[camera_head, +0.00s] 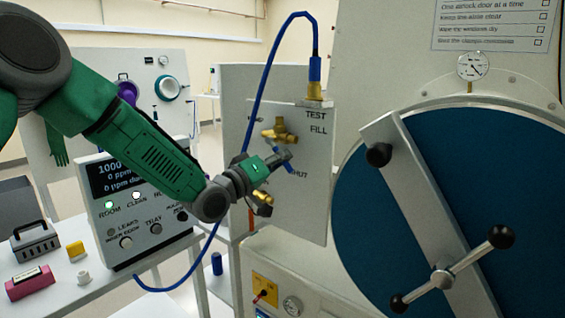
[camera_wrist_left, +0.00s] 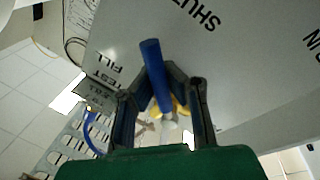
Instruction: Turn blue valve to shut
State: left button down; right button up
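The blue valve handle (camera_head: 287,168) is on the grey panel (camera_head: 312,215), between the FILL label and a label reading "HUT", its first letter covered. My left gripper (camera_head: 277,160) is at the handle and covers part of it. In the left wrist view the blue handle (camera_wrist_left: 154,72) stands between the two dark fingertips (camera_wrist_left: 162,88), which close in on both its sides. Brass fittings show above and below the gripper in the head view. The SHUT lettering lies beyond the handle in the wrist view. My right gripper is in neither view.
A large blue round door (camera_head: 370,235) with a bar and black knobs fills the right. A blue hose (camera_head: 262,80) loops above the panel. A meter box (camera_head: 143,230) stands on the left table under my arm.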

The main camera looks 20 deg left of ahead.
pick_arm(q)
jog(key=f+m, duration=0.1)
jog(key=f+m+g, duration=0.1)
jog(key=m, duration=0.1)
jog(key=f+m+b, duration=0.1)
jog(key=shift+a+h, duration=0.3)
jog(key=shift+a, duration=0.05)
jog(key=m, duration=0.1)
jog(key=a+m, duration=0.1)
jog(key=m+g, duration=0.1)
jog(key=shift+w+a+f+m, duration=0.2)
jog(key=shift+w+a+m, duration=0.3)
jog(key=shift+a+m, duration=0.4)
jog(key=shift+m, duration=0.5)
jog(key=c, duration=1.6)
grip_release()
jog(key=shift+a, duration=0.1)
jog(key=shift+o, duration=0.2)
jog(key=shift+w+a+r, duration=0.1)
jog(key=shift+w+r, duration=0.05)
jog(key=shift+r, duration=0.1)
